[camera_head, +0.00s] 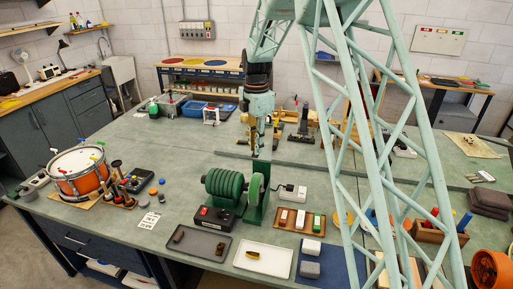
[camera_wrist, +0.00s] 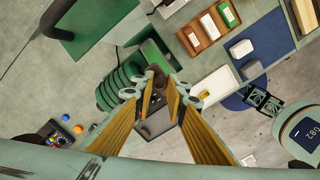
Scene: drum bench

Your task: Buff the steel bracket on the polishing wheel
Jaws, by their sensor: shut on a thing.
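The polishing machine has a ribbed green motor (camera_head: 223,184) and a pale green wheel (camera_head: 256,189) on its right; the motor also shows in the wrist view (camera_wrist: 118,88). My gripper (camera_head: 258,152) is above and behind the wheel in the head view, pointing down and apart from it. In the wrist view its yellow-padded fingers (camera_wrist: 160,90) are shut on a small dark piece (camera_wrist: 159,80), seemingly the steel bracket; the fingers hide most of it.
A white tray (camera_head: 283,262) holds a brass-coloured piece (camera_head: 253,254). A wooden rack of coloured bars (camera_head: 299,232) and a blue mat (camera_head: 333,272) with grey blocks lie to the right. A drum (camera_head: 80,174) stands at the left. The bench behind the machine's left is fairly clear.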

